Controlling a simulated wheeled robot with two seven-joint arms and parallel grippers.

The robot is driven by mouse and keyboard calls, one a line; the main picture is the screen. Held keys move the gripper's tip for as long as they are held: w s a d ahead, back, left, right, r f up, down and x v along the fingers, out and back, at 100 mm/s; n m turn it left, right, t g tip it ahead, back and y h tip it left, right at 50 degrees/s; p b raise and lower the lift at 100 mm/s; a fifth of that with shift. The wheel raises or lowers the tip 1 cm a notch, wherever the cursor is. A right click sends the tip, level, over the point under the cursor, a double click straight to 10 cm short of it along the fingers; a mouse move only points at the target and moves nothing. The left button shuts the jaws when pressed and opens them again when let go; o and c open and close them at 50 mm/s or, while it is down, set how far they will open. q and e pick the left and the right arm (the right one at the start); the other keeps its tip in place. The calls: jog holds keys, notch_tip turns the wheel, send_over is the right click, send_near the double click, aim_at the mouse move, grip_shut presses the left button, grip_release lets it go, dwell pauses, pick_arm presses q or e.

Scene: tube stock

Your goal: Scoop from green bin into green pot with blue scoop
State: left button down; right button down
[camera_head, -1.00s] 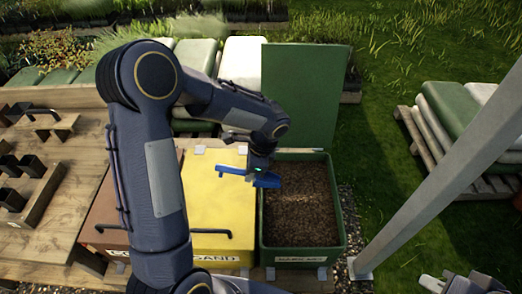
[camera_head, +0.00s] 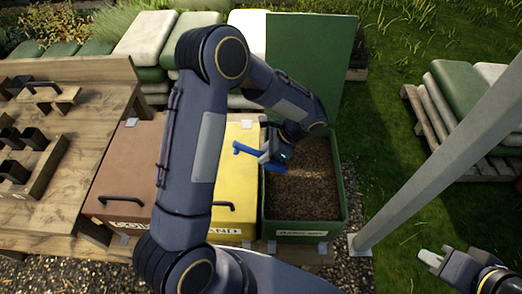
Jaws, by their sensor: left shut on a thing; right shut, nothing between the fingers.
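The green bin (camera_head: 268,222) stands open with its lid (camera_head: 305,65) raised behind it, and brown granular material (camera_head: 318,205) fills it. My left gripper (camera_head: 276,156) is over the bin's left part, shut on the blue scoop (camera_head: 246,150). The scoop's blue parts show to the left of and below the gripper; whether it touches the material or holds any is unclear. My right gripper (camera_head: 432,258) is at the lower right, away from the bin, shut and empty. I cannot make out a green pot.
A yellow bin (camera_head: 238,190) and a brown bin (camera_head: 120,175), both closed with handles, stand left of the green bin. A wooden bench (camera_head: 100,100) with small black pots is further left. A grey post (camera_head: 430,160) rises at right, before stacked sacks (camera_head: 470,95).

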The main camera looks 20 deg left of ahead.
pick_arm(q)
jog(key=shift+w+d+f+g+y+b, duration=0.15)
jog(key=shift+d+f+y+b, duration=0.2)
jog(key=shift+f, duration=0.25)
jog(key=shift+w+d+f+g+y+b, duration=0.15)
jog(key=shift+d+f+y+b, duration=0.15)
jog(key=shift+f, duration=0.25)
jog(key=shift+w+d+f+b, duration=0.3)
jog(key=shift+d+f+b, duration=0.05)
jog(key=shift+d+f, duration=0.35)
jog(key=shift+w+d+f+b, duration=0.3)
jog(key=shift+d+f+b, duration=0.1)
jog(key=shift+d+f, duration=0.35)
jog(key=shift+w+d+f+b, duration=0.35)
jog(key=shift+d+f, duration=0.2)
jog(key=shift+d, duration=0.25)
jog(key=shift+w+d+f+t+h, duration=0.55)
jog(key=shift+d+h, duration=0.6)
jog(key=shift+d, duration=0.4)
notch_tip(320, 180, up, 11)
jog(key=t+h+p, duration=0.2)
jog(key=h+p, duration=0.1)
jog(key=h, duration=0.2)
send_over(284, 165)
jog(key=s, duration=0.1)
jog(key=shift+s+d+r, duration=0.1)
jog(key=shift+d+r, duration=0.05)
jog(key=shift+d, duration=0.2)
